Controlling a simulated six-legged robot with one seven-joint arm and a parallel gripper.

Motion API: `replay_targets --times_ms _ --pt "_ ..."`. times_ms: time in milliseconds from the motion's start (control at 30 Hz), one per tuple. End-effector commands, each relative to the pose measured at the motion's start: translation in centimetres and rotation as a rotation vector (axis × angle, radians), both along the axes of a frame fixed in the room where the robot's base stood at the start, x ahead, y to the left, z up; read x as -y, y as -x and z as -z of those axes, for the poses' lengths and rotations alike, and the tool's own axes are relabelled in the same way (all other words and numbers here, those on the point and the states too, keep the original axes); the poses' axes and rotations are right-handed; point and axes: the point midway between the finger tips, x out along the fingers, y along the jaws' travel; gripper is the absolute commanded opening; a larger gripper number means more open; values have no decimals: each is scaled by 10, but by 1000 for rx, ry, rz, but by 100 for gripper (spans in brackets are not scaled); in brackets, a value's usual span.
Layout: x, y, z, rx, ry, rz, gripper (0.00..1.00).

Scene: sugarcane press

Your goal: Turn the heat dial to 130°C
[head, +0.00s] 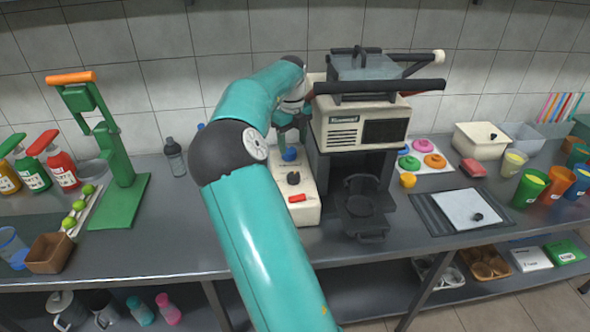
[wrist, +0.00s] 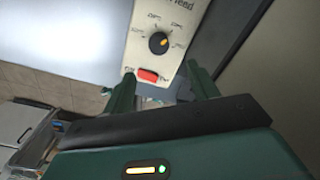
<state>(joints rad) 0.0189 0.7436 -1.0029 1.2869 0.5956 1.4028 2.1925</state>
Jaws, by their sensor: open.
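The heat dial (head: 293,178) is a black knob on the front of a cream control box (head: 308,213). In the wrist view the dial (wrist: 158,43) has an orange pointer mark toward its upper right, with small temperature labels around it too blurred to read. A red switch (wrist: 148,75) sits beside the dial, and it also shows in the head view (head: 297,198). My gripper (wrist: 160,73) is open and empty, its two green fingers apart with the switch and dial beyond them.
A cream and black press (head: 362,125) with a long black bar stands close to the right of the box. A dark bottle (head: 174,157) stands to the left. A green hand press (head: 115,170) is farther left. The counter between them is mostly clear.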

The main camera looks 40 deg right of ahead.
Motion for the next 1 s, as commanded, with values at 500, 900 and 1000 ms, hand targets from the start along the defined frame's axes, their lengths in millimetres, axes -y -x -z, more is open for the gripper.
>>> replay_targets --times_ms 500,900,1000 --pt "1 2 80 -2 0 -1 59" --pt "5 0 119 2 2 -1 59" --pt "5 0 119 2 2 -2 59"
